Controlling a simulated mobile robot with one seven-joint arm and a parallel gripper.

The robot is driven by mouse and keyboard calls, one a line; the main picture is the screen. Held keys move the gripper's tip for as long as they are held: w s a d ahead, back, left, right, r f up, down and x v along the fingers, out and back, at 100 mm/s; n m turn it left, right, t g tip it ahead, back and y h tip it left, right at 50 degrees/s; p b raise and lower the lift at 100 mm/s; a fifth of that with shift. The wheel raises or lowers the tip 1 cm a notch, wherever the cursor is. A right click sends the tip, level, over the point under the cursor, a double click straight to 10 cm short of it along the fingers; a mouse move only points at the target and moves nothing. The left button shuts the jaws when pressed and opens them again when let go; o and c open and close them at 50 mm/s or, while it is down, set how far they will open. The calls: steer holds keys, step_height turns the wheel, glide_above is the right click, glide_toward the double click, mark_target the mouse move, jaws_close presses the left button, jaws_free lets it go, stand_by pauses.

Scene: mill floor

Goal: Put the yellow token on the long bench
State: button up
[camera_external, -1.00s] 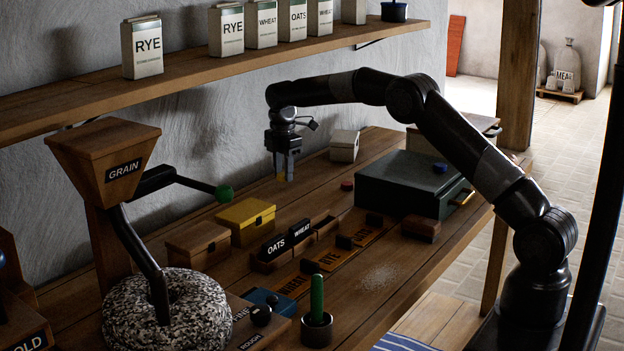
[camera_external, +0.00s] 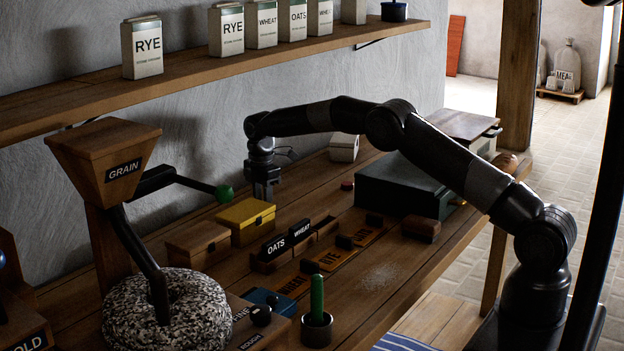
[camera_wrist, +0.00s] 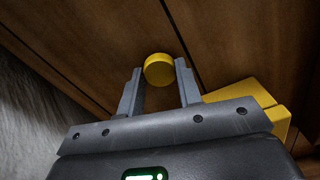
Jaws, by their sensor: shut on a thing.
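The yellow token (camera_wrist: 158,68) is a small round disc between the fingertips of my gripper (camera_wrist: 160,75) in the wrist view. My gripper is shut on it. The token cannot be made out there. The bench's planks (camera_wrist: 230,40) lie beyond the token in the wrist view. I cannot tell whether the token touches them.
The yellow box (camera_external: 245,221) stands close left of my gripper and shows in the wrist view (camera_wrist: 245,93). A labelled divider tray (camera_external: 270,265), a red token (camera_external: 347,186), a dark green case (camera_external: 385,187) and a grain mill (camera_external: 108,165) also occupy the bench. A shelf (camera_external: 200,70) runs above.

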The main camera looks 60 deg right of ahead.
steer(key=shift+f, duration=0.1)
steer(key=o, duration=0.9)
steer(key=shift+o, duration=0.2)
step_height(320, 180, up, 12)
